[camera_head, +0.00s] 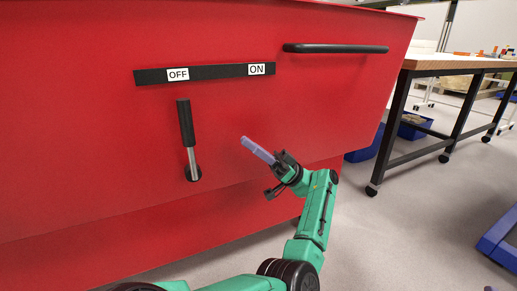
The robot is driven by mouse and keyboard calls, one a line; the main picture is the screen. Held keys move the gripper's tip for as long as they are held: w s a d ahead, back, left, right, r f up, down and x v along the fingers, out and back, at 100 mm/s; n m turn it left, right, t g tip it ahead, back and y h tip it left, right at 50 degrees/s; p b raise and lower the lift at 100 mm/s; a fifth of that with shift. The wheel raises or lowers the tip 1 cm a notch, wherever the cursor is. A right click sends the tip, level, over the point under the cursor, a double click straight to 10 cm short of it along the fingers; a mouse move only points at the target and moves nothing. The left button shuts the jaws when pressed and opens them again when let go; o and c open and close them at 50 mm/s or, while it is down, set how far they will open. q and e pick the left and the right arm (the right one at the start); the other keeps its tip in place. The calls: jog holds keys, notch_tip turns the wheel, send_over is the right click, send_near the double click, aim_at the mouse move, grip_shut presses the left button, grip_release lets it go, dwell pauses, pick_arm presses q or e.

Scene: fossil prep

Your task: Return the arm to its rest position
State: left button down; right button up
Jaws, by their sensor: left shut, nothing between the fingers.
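My left arm comes in from the bottom in green and black. Its left gripper (243,140) has pale purple fingers pressed together, shut and empty, pointing up and left in front of the red cabinet (80,190). A lever (186,122) with a black grip and metal shaft stands nearly upright on the cabinet, below the OFF label (178,75). The gripper is to the right of the lever and apart from it in the picture. The ON label (256,69) is at the right of the same black strip. My right gripper is not in view.
A black handle bar (335,48) is on the cabinet's upper right. A wheeled table (460,62) with a black frame stands at the right, with blue bins (415,127) beneath. A blue object (498,240) is at the right edge. Grey floor between is clear.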

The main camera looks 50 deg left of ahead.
pick_arm(q)
jog(key=shift+v, duration=1.05)
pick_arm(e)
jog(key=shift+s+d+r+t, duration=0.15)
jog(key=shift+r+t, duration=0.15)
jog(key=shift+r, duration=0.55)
